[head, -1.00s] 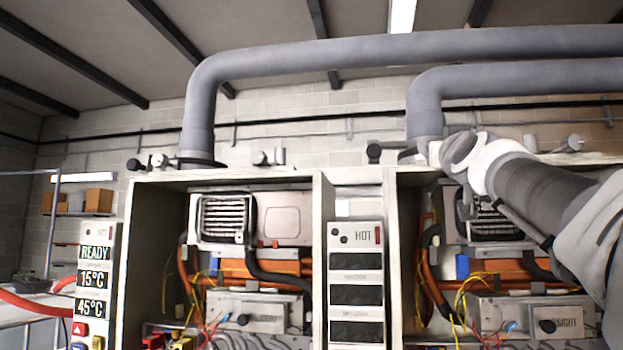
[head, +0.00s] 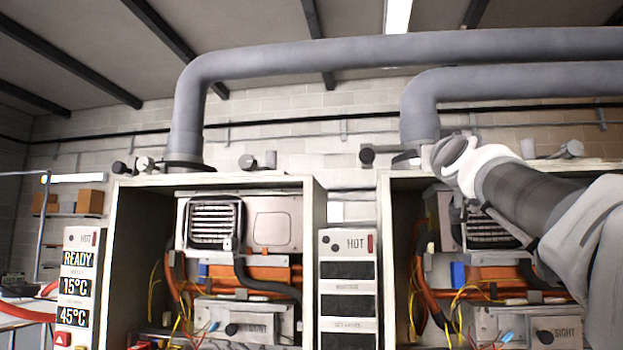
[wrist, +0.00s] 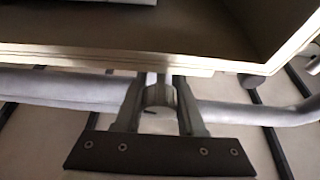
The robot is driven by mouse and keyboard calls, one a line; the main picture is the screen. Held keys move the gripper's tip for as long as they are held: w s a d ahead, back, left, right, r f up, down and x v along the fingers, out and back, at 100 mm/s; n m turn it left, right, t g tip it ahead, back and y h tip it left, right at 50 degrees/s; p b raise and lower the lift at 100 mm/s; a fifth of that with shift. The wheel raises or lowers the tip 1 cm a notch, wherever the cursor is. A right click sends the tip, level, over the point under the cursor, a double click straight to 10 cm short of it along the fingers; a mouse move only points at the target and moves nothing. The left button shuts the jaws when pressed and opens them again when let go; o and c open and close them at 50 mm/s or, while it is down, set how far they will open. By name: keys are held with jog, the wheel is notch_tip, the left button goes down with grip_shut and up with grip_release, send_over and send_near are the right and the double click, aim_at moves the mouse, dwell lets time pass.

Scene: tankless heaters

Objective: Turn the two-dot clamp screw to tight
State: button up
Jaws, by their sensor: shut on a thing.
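In the wrist view my gripper (wrist: 160,92) is shut, its two grey fingers on either side of a short pale cylinder (wrist: 160,98) with a small dark mark. It looks like a clamp screw head, just beyond a cabinet's pale edge. In the head view my arm (head: 530,195) reaches from the lower right to the top of the right cabinet, by the base of its grey flue pipe (head: 421,118). My wrist hides the fingertips and the gripped part there. I cannot make out dots on the screw.
The left cabinet (head: 312,215) carries another flue pipe (head: 187,115). A black knob (head: 367,155) sticks out left of the right collar. A display panel (head: 347,262) with small dots stands between the cabinets. Pipes run close above my arm.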

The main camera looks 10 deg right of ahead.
grip_shut()
jog(key=shift+r+p, duration=0.15)
jog(key=shift+p, duration=0.2)
jog(key=shift+r+m+p, duration=0.1)
jog(key=shift+m+p, duration=0.3)
jog(key=shift+p, duration=0.1)
jog(key=shift+m+h+p, duration=0.5)
jog(key=shift+m+p, duration=0.2)
jog(key=shift+p, duration=0.05)
jog(key=shift+f, duration=0.2)
jog(key=o, duration=0.8)
grip_release()
jog(key=shift+o, duration=0.2)
jog(key=shift+f, duration=0.15)
